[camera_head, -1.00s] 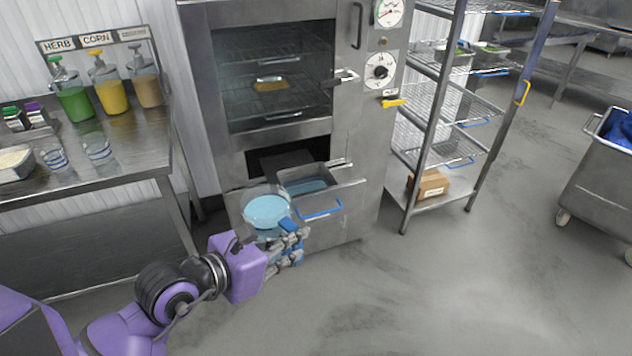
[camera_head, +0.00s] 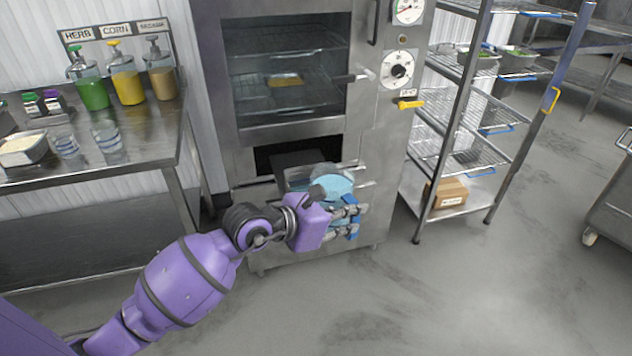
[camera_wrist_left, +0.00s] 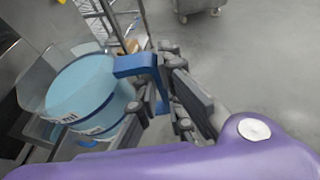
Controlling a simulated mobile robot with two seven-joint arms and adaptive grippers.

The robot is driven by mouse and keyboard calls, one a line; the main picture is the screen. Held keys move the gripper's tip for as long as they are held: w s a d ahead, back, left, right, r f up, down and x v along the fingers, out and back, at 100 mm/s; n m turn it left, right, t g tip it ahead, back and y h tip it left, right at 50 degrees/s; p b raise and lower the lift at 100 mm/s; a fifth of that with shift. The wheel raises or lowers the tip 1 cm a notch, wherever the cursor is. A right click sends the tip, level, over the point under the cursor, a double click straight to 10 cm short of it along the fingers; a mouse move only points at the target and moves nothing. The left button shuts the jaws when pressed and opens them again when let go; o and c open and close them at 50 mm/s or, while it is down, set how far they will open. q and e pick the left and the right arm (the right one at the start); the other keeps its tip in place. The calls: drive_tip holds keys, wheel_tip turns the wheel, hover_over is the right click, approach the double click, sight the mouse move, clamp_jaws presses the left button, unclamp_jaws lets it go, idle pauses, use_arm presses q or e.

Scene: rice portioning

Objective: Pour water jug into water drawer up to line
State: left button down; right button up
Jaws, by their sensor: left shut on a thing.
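The clear water jug (camera_head: 335,183), holding light blue water, is in front of and over the open water drawer (camera_head: 368,184) low on the steel cabinet. My left gripper (camera_head: 350,218) is shut on the jug's blue handle. The left wrist view shows the jug (camera_wrist_left: 82,88) large at left, with the handle (camera_wrist_left: 145,66) between the fingers (camera_wrist_left: 160,90). The jug, arm and gripper hide most of the drawer, including its front and fill line. I see no stream of water and cannot tell how far the jug is tilted. My right gripper is out of view.
The cabinet (camera_head: 222,90) has a glass window above the drawer and a dial (camera_head: 397,70) at its right. A steel table (camera_head: 150,150) with dispensers and glasses stands left. A wire rack (camera_head: 470,120) with a box (camera_head: 447,192) stands right. Floor in front is clear.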

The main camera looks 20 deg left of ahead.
use_arm(q)
drive_tip(key=w+b, duration=0.1)
drive_tip(key=w, duration=0.7)
drive_tip(key=shift+w+d+r+m, duration=0.25)
drive_tip(key=shift+d+r+m, duration=0.1)
drive_tip(key=shift+r, duration=0.1)
